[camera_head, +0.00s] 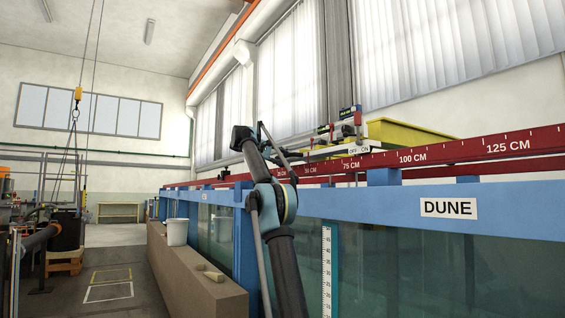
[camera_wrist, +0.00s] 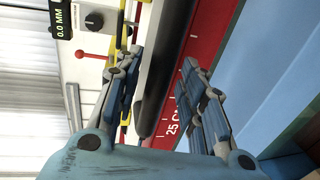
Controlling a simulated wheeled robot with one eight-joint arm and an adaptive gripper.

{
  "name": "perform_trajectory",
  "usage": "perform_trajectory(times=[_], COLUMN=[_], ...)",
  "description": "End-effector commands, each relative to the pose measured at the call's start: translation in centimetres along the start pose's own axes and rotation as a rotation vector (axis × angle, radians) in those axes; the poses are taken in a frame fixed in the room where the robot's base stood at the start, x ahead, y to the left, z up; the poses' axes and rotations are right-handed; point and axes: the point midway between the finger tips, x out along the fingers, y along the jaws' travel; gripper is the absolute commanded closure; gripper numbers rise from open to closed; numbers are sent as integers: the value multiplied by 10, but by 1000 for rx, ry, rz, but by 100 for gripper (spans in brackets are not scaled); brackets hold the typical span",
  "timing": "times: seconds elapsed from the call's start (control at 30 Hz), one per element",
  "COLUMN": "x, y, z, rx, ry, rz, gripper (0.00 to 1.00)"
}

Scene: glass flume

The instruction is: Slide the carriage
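The carriage (camera_head: 340,151) is a pale platform with instruments on top, sitting across the red scale rails in the head view, beyond the 75 CM mark. In the wrist view its white panel (camera_wrist: 112,18) shows a black dial, a 0.0 MM display and a red-knobbed lever (camera_wrist: 80,54). My gripper (camera_wrist: 162,56) has its fingers spread on either side of a dark rounded bar (camera_wrist: 158,85). A gap shows between the left finger and the bar; contact on the right is unclear. The fingertips cannot be made out clearly in the head view.
The red scale rail (camera_head: 460,149) runs along the blue-framed glass flume (camera_head: 485,207), marked DUNE. A yellow tray (camera_head: 410,132) lies behind the rail. A brown ledge (camera_head: 190,275) with a white bucket (camera_head: 177,231) stands at the flume's left side. Open floor lies further left.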

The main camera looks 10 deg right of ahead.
Motion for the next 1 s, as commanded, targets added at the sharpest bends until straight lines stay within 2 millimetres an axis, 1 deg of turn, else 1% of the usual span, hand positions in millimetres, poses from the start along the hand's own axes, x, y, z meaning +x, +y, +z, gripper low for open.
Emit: perform_trajectory(times=[0.23,0.37,0.47,0.7,0.8,1.0], x=[0,-9,-23,-70,-87,-111], y=[1,1,1,0,0,0], z=[1,1,1,-1,-1,-2], rx=[0,0,-1,-2,-1,-1], ry=[-2,-1,0,1,1,0], rz=[2,2,2,1,1,1], gripper=[63,63,63,63,63,63])
